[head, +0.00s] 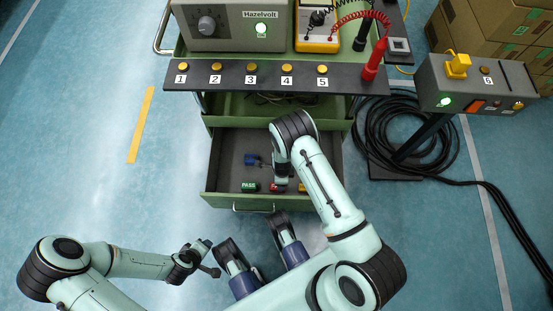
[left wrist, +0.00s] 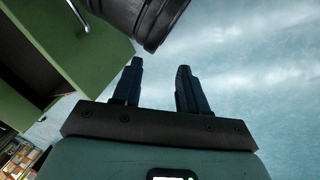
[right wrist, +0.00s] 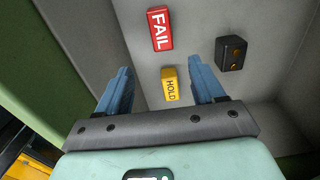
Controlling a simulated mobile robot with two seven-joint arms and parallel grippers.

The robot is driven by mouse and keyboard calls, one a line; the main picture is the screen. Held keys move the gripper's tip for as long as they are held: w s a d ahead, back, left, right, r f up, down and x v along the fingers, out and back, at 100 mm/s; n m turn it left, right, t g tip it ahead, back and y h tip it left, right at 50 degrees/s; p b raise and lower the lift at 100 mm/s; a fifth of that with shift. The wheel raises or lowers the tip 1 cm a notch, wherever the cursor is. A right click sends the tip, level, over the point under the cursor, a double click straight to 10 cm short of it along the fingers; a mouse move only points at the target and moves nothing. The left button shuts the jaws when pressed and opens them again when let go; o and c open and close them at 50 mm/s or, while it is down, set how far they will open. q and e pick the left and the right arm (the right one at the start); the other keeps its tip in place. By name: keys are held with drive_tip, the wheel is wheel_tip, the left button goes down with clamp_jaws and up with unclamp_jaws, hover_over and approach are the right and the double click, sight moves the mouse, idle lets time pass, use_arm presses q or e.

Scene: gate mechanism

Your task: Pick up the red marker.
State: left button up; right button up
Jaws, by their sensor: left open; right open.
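The red marker, a block labelled FAIL (right wrist: 160,29), lies in the open drawer; in the head view it shows in part (head: 274,187) beside my right gripper. My right gripper (right wrist: 160,63) is open and empty above the drawer floor. In its wrist view the red marker lies beyond the fingertips, and the yellow HOLD block (right wrist: 169,85) appears between the fingers. In the head view the right fingers (head: 282,182) are mostly hidden by the wrist. My left gripper (head: 208,258) is open and empty over the floor, left of and in front of the drawer; its fingers (left wrist: 157,75) show apart.
The green drawer (head: 264,203) also holds a green PASS block (head: 250,186), a blue item (head: 253,160) and a dark block with yellow dots (right wrist: 231,53). The button panel (head: 216,80) overhangs the drawer's back. A control post (head: 470,85) and coiled cables stand at right.

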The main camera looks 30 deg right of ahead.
wheel_tip(320, 180, down, 5)
drive_tip(key=shift+r+b, duration=0.15)
drive_tip(key=shift+b, duration=0.5)
wheel_tip(320, 180, down, 2)
drive_tip(key=shift+f+b, duration=0.25)
drive_tip(key=shift+b, duration=0.2)
drive_tip(key=f+b, duration=0.2)
drive_tip(key=f, duration=0.3)
drive_tip(key=shift+w+f, duration=0.15)
drive_tip(key=shift+w, duration=0.05)
drive_tip(key=shift+f, duration=0.4)
use_arm(q)
drive_tip(key=s+a+f+g, duration=0.2)
drive_tip(key=s+f, duration=0.2)
drive_tip(key=f, duration=0.3)
drive_tip(key=shift+s+f+n, duration=0.15)
drive_tip(key=shift+s+n, duration=0.15)
drive_tip(key=shift+s, duration=0.1)
use_arm(e)
drive_tip(key=c, duration=1.1)
